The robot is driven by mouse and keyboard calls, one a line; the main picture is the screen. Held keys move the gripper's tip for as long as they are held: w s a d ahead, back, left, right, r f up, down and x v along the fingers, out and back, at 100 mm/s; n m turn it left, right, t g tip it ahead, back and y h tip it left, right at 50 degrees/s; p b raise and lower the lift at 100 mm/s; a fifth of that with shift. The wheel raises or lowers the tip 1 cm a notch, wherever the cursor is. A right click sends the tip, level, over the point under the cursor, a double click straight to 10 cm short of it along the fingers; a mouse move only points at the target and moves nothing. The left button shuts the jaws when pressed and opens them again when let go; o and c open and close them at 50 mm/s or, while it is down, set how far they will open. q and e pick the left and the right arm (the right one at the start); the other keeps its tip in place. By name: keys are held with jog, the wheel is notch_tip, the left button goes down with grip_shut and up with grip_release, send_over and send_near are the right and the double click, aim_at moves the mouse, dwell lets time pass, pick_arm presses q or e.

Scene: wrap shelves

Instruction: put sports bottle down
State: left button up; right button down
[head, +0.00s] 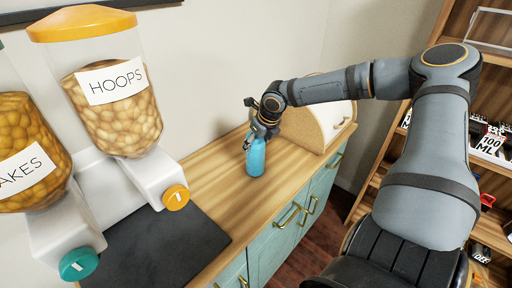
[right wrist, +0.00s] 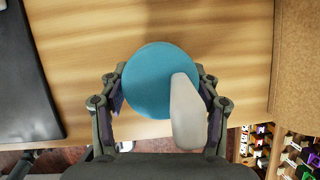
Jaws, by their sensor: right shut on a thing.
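A blue sports bottle (head: 256,159) stands upright at the wooden counter (head: 205,176), with its base at or just above the top; I cannot tell which. My right gripper (head: 262,130) is shut on its upper part. In the right wrist view the bottle (right wrist: 150,80) shows from above as a blue round top with a pale grey piece (right wrist: 187,110) on it. The fingers of my right gripper (right wrist: 160,95) sit on both sides of it. My left gripper is in neither view.
Cereal dispensers (head: 112,95) stand on the left, by a dark mat (head: 165,250). A cream bread box (head: 320,112) stands behind the bottle. Wooden shelves (head: 365,190) with goods are on the right. The counter around the bottle is clear.

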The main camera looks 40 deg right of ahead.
jog(key=shift+r, duration=0.5)
jog(key=v, duration=0.4)
jog(key=shift+w+d+r, duration=0.1)
jog(key=shift+d, duration=0.2)
pick_arm(q)
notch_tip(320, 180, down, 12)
jog(key=b, duration=1.2)
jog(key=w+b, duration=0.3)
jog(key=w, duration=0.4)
pick_arm(e)
jog(key=s+d+r, duration=0.6)
jog(key=s+r, duration=0.2)
jog(key=s, duration=0.3)
pick_arm(q)
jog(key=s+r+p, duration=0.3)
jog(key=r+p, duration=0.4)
jog(key=p, duration=0.1)
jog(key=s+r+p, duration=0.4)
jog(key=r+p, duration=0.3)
jog(key=p, duration=0.2)
pick_arm(e)
notch_tip(320, 180, up, 17)
jog(key=shift+s, duration=0.15)
jog(key=shift+a+f, duration=0.1)
jog(key=shift+a, duration=0.05)
